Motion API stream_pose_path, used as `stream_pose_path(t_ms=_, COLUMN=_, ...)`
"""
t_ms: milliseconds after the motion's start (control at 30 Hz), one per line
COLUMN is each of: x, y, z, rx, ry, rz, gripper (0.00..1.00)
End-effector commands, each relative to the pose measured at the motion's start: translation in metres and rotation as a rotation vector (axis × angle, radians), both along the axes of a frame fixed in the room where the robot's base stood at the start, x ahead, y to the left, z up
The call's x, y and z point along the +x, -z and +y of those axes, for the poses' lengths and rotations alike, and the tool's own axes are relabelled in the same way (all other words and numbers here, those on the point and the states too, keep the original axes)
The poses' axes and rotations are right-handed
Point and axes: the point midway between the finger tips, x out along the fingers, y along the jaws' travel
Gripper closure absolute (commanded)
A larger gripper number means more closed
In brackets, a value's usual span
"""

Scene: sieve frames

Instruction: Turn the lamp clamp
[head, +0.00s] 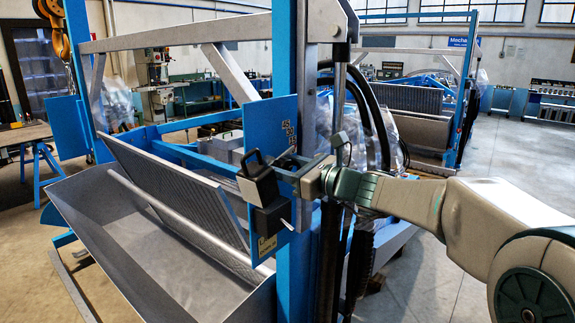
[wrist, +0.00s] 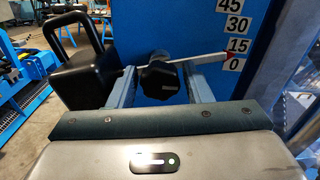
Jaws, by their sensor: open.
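The black faceted clamp knob (wrist: 160,82) sits in front of a blue plate (wrist: 185,25) in the wrist view. A thin silver pointer (wrist: 205,61) runs right from it, its red tip by the 15 mark. A dark box with a loop handle (wrist: 85,75), seemingly the lamp, is left of the knob; it also shows in the head view (head: 258,187). My gripper (wrist: 160,86) is open, one finger on each side of the knob; contact cannot be told. In the head view my gripper (head: 290,170) reaches the plate from the right and the knob is not clearly visible.
A blue upright post (head: 285,60) and dark hoses (head: 375,120) stand close to my gripper. A grey metal trough (head: 130,240) with a slanted sieve panel (head: 175,190) lies to the left. Open floor (head: 470,215) is at the right.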

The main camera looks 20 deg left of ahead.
Motion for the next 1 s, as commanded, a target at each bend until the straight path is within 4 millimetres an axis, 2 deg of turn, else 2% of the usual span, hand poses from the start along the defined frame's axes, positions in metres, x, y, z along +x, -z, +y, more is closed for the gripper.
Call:
stream_pose_path(t_ms=200, x=0.0000, y=-0.0001, z=0.0002, rx=0.000, ry=0.000, rz=0.000, gripper=0.55)
stream_pose_path(t_ms=300, x=-0.0001, y=-0.0001, z=0.0001, rx=0.000, ry=0.000, rz=0.000, gripper=0.83)
stream_pose_path(t_ms=333, x=-0.0001, y=-0.0001, z=0.0001, rx=0.000, ry=0.000, rz=0.000, gripper=0.87)
stream_pose_path(t_ms=667, x=-0.0003, y=0.0017, z=0.0000, rx=-0.010, ry=0.000, rz=-0.028, gripper=0.87)
stream_pose_path(t_ms=1000, x=-0.0009, y=0.0068, z=0.0003, rx=-0.089, ry=-0.001, rz=-0.222, gripper=0.87)
